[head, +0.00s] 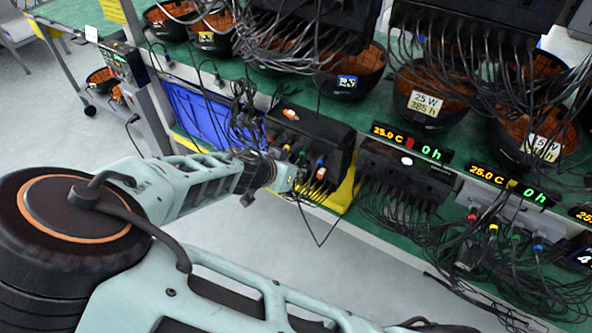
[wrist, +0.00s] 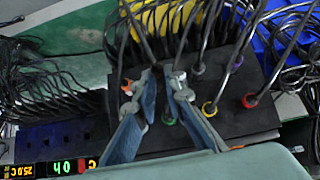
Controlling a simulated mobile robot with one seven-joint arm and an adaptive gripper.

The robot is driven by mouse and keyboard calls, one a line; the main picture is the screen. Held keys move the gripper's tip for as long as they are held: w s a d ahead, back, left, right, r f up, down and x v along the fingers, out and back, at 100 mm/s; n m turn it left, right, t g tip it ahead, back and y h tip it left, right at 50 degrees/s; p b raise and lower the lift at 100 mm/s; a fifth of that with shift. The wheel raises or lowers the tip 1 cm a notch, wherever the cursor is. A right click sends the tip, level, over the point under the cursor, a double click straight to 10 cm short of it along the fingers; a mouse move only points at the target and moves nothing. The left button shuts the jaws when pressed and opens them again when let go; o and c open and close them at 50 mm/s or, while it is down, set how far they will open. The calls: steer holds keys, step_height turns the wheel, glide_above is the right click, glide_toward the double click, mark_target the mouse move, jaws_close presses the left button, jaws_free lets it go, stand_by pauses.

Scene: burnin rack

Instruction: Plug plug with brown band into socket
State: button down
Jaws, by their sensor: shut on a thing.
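A black box (head: 312,127) with colour-banded plugs on its face sits on the green shelf. The same box (wrist: 245,130) fills the middle of the wrist view. My gripper (wrist: 166,78) is in front of its face, with its two blue-grey fingers close together. It is shut on what appears to be a plug on a dark cable. The fingers hide most of it, and I cannot make out a brown band. A green ring (wrist: 169,120) shows between the fingers on the box face. The target socket is not clearly visible. In the head view my gripper (head: 290,178) is beside the box's plug side.
A second black box (head: 405,170) and a temperature display (head: 411,141) stand to the right. A blue crate (head: 200,115) is at left.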

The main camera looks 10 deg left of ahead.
steer(key=shift+w+d, duration=0.25)
steer(key=shift+w, duration=0.3)
steer(key=shift+w+d, duration=0.2)
steer(key=shift+w, duration=0.3)
stand_by(0.6)
steer(key=c, duration=1.9)
jaws_free()
steer(key=v, duration=0.7)
steer(key=shift+s+r, duration=0.15)
steer(key=shift+s, duration=0.05)
